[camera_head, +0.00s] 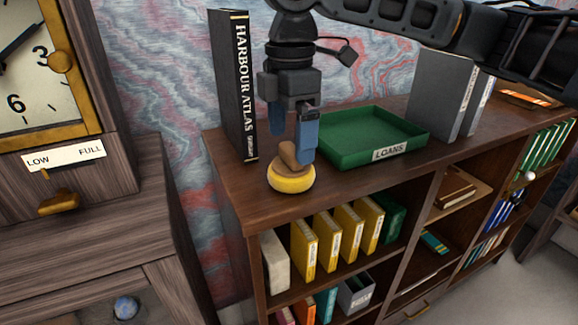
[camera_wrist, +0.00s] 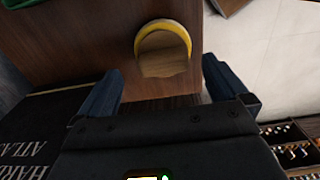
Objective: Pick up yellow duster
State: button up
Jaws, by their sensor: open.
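The yellow duster (camera_head: 291,182) is a round yellow pad with a brown wooden handle on top. It rests on the bookcase top near its front left corner. In the wrist view the duster (camera_wrist: 163,30) shows beyond the fingertips, as a wooden handle ringed by yellow. My gripper (camera_head: 292,138) points down above it, with blue fingers open. In the head view the right finger overlaps the handle's edge. In the wrist view the gap between the fingers (camera_wrist: 162,84) holds nothing, and the duster lies slightly ahead of them. I cannot tell whether a finger touches it.
A tall black Harbour Atlas book (camera_head: 232,85) stands upright just left of my gripper. A green tray (camera_head: 365,140) labelled Loans lies to the right. The bookcase top (camera_head: 350,181) is bare in front of the tray.

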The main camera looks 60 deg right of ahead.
aim_at(292, 148)
jog(key=shift+s+a+f, duration=0.1)
jog(key=shift+s+f, duration=0.1)
jog(key=shift+f, duration=1.65)
jog(key=shift+c, duration=0.5)
jog(key=c, duration=1)
